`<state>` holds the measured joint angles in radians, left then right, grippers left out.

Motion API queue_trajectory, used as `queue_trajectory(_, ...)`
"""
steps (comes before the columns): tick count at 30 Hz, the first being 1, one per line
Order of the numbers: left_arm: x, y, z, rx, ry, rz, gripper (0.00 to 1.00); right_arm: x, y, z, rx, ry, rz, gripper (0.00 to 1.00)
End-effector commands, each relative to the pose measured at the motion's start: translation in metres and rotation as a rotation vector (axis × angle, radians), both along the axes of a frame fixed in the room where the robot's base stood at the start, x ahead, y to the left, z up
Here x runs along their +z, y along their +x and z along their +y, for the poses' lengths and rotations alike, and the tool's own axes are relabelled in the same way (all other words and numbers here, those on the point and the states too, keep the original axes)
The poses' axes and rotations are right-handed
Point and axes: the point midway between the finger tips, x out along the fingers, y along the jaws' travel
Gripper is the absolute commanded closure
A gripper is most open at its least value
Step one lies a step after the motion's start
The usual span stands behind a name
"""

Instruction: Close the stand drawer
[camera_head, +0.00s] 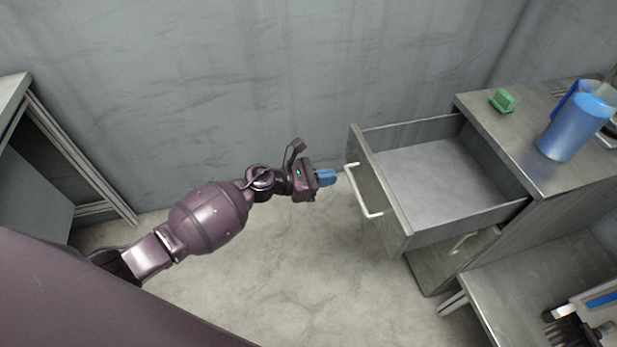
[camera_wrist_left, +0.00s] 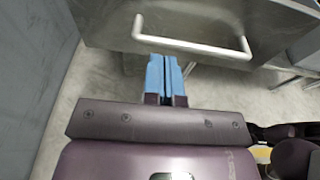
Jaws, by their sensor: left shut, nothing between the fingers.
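The stand drawer (camera_head: 430,172) is pulled far out of the grey metal stand (camera_head: 545,178), and its inside is empty. Its front carries a white bar handle (camera_head: 362,192). My left gripper (camera_head: 328,177) has blue fingers, which are shut and empty, and it is just left of the drawer front, pointing at it. In the left wrist view the fingers (camera_wrist_left: 165,78) end just below the left part of the white handle (camera_wrist_left: 190,45); I cannot tell whether they touch it. The right gripper is in neither view.
On the stand top are a blue pitcher (camera_head: 572,128) and a small green object (camera_head: 502,100). A lower metal table (camera_head: 530,285) at the bottom right bears a tray-like item and dark utensils. Another table (camera_head: 12,95) is at the left. The floor (camera_head: 300,285) below my arm is clear.

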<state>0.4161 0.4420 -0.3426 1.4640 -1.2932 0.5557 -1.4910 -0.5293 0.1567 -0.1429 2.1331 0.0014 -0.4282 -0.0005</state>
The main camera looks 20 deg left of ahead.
Motion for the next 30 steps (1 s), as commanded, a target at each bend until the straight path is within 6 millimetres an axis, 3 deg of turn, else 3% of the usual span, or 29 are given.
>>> queue_trajectory(9,-0.006,0.016,-0.023,0.000,0.000,0.002,1.00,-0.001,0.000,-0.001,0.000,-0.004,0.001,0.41)
queue_trajectory(30,-0.007,0.022,-0.030,0.000,-0.001,0.001,1.00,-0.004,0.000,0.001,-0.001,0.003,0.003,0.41)
